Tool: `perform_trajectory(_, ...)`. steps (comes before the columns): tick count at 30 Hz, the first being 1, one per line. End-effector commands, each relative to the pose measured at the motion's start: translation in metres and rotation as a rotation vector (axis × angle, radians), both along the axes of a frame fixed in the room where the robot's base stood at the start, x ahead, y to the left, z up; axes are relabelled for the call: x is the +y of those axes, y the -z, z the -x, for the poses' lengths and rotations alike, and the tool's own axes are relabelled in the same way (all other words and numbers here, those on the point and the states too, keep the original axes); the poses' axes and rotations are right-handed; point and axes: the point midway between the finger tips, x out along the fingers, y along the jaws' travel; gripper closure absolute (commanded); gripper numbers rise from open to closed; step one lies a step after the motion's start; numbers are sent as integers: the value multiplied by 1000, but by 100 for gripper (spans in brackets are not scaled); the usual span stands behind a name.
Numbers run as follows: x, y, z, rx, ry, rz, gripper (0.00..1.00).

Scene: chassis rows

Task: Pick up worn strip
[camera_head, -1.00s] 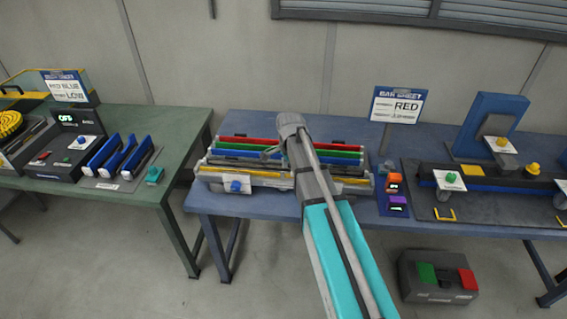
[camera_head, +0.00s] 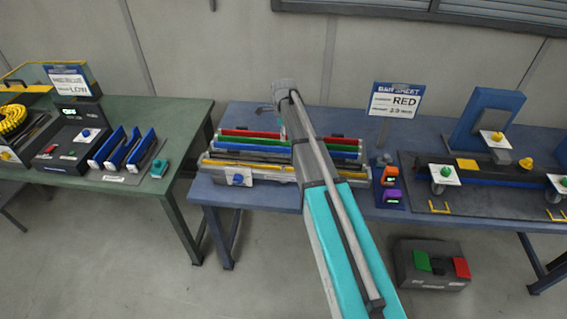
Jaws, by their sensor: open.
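A rack (camera_head: 238,181) on the blue table holds several long coloured strips. A red strip (camera_head: 250,134) lies at the back, then a green strip (camera_head: 248,142), a blue strip (camera_head: 245,149) and a yellow strip (camera_head: 230,164) at the front. Which one is worn I cannot tell. My gripper (camera_head: 270,111) shows only in part, above the rack's back edge near the red strip. It is open, with nothing seen in it. My arm hides the middle of the strips; their right ends show beyond it.
A sign (camera_head: 396,101) reading RED stands behind the rack's right end. Small orange and purple devices (camera_head: 392,186) sit beside the rack. A dark fixture (camera_head: 480,180) fills the table's right. A green table (camera_head: 185,115) stands left. A grey box (camera_head: 430,280) is on the floor.

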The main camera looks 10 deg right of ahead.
Motion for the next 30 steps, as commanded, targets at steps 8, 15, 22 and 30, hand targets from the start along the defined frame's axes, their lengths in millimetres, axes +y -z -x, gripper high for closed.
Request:
perform_trajectory(8, -1, 10, 0, 0, -1, 0, 43)
perform_trajectory(15, -1, 29, 0, 0, 0, 0, 43)
perform_trajectory(22, -1, 46, 0, 0, 0, 0, 43)
perform_trajectory(30, -1, 66, 0, 0, 0, 0, 43)
